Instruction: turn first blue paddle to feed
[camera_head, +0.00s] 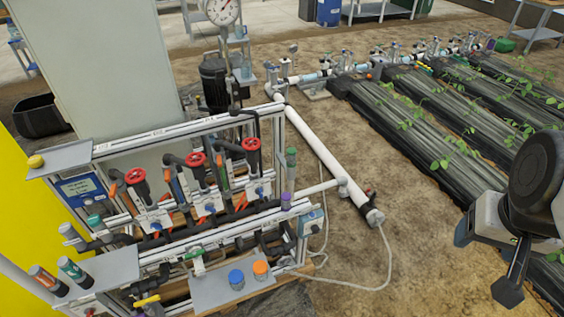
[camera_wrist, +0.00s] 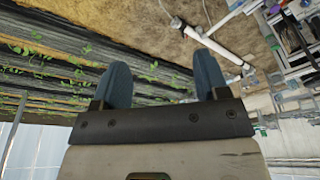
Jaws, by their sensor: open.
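The fertigation skid (camera_head: 190,240) stands at the left of the head view, an aluminium frame with pipes and red handwheels. Small blue parts, which may be the blue paddles, sit low on its dosing lines, one at the left (camera_head: 165,223) and one at the right (camera_head: 260,191). They are too small to tell which way they are turned, and no feed mark is legible. My gripper (camera_head: 486,264) is at the right of the head view, far from the skid, open and empty. Its two fingers also show apart in the wrist view (camera_wrist: 162,82).
A white pipe (camera_head: 325,155) with a valve runs along the ground right of the skid. Bare soil lies between.

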